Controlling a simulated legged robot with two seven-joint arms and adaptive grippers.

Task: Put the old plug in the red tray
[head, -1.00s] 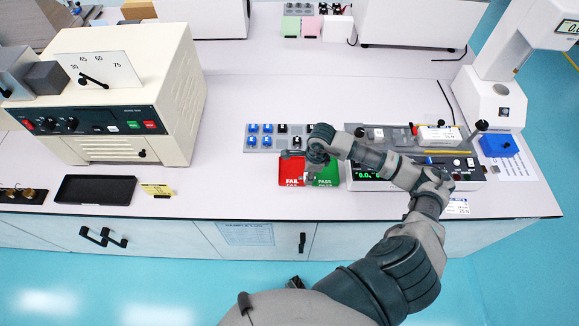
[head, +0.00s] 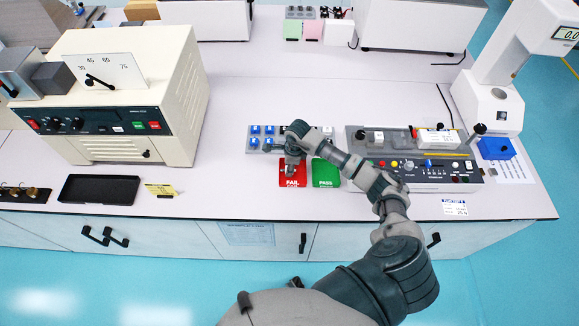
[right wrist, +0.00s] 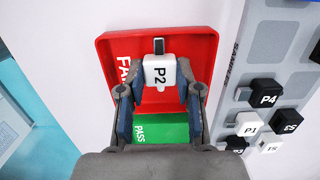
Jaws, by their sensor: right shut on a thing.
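The red tray (head: 301,179), marked FAIL, lies on the bench beside the green PASS tray (head: 326,175). My right gripper (head: 291,169) is over the red tray. In the right wrist view, the gripper (right wrist: 159,92) is shut on a white plug (right wrist: 158,74) marked P2, with a dark prong end pointing away. The plug shows against the floor of the red tray (right wrist: 202,48); whether it touches the floor I cannot tell. In the head view the gripper mostly hides the plug. My left gripper is not in view.
A grey rack (head: 253,149) with blue, black and white plugs stands behind the trays. The tester panel (head: 405,174) with knobs is to their right. A beige machine (head: 130,95) and a black tray (head: 98,190) stand left.

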